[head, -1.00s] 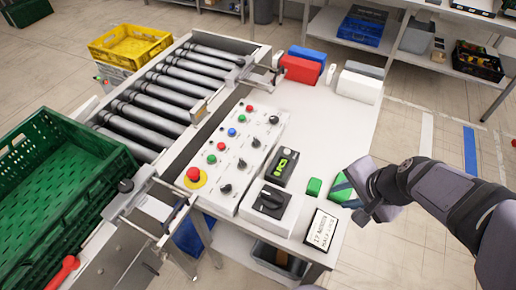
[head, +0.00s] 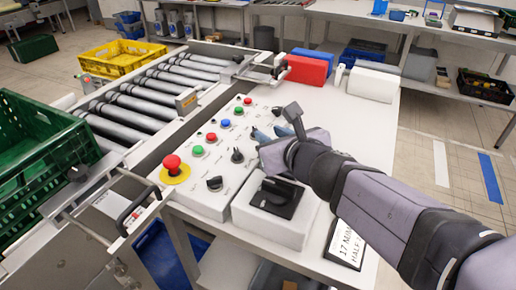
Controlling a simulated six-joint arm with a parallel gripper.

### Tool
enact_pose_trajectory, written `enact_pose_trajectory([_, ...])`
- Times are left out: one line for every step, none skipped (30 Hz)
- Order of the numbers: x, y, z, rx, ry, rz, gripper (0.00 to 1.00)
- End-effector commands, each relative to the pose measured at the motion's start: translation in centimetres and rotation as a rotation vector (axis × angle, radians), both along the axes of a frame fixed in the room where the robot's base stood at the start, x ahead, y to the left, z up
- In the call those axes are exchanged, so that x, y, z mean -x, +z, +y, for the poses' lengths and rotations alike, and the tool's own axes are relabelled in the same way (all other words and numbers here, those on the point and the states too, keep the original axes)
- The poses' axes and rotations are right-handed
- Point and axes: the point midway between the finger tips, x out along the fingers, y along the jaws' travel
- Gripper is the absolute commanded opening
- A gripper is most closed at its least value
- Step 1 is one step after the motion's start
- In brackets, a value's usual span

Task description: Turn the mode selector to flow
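The sloped white control panel (head: 190,195) carries coloured buttons and several black selector knobs. One black knob (head: 214,183) is near its front, and another knob (head: 237,155) is farther up. The labels are too small to read, so I cannot tell which knob is the mode selector. A large black rotary switch (head: 276,196) sits on a separate white box beside the panel. My gripper (head: 270,135) is over the panel's right edge, just right of the upper knob. Its fingers are small and partly hidden by the wrist; I cannot tell their opening or any contact.
A red emergency button (head: 172,164) on a yellow base stands at the panel's front left. Red (head: 308,70) and white (head: 373,84) blocks lie at the back. The roller conveyor (head: 150,100) and a green crate (head: 45,150) are left. My arm covers the right side of the table.

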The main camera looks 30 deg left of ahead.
Motion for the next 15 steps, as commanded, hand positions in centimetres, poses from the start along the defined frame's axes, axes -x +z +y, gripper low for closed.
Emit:
enact_pose_trajectory([0.2, -0.6, 0.4, -0.026, -0.011, 0.019, 0.27])
enact_pose_trajectory([0.2, -0.7, 0.5, -0.038, -0.018, 0.030, 0.27])
enact_pose_trajectory([0.3, -0.7, 0.6, -0.052, -0.026, 0.042, 0.27])
enact_pose_trajectory([0.3, -0.7, 0.7, -0.059, -0.030, 0.048, 0.27])
enact_pose_trajectory([0.3, -0.6, 0.7, -0.063, -0.033, 0.052, 0.27])
enact_pose_trajectory([0.3, -0.6, 0.8, -0.068, -0.036, 0.055, 0.27])
enact_pose_trajectory([0.3, -0.6, 0.8, -0.070, -0.037, 0.057, 0.27])
enact_pose_trajectory([0.3, -0.6, 0.8, -0.070, -0.037, 0.058, 0.27])
enact_pose_trajectory([0.3, -0.5, 0.8, -0.071, -0.038, 0.058, 0.27])
enact_pose_trajectory([0.3, -0.6, 0.8, -0.070, -0.038, 0.058, 0.27])
enact_pose_trajectory([0.2, -0.6, 0.9, -0.070, -0.038, 0.058, 0.27])
enact_pose_trajectory([0.1, -0.7, 1.0, -0.070, -0.037, 0.058, 0.27])
enact_pose_trajectory([0.0, -0.8, 1.1, -0.069, -0.037, 0.058, 0.27])
enact_pose_trajectory([-0.1, -0.9, 1.2, -0.069, -0.036, 0.058, 0.27])
enact_pose_trajectory([-0.4, -1.1, 1.5, -0.069, -0.036, 0.059, 0.27])
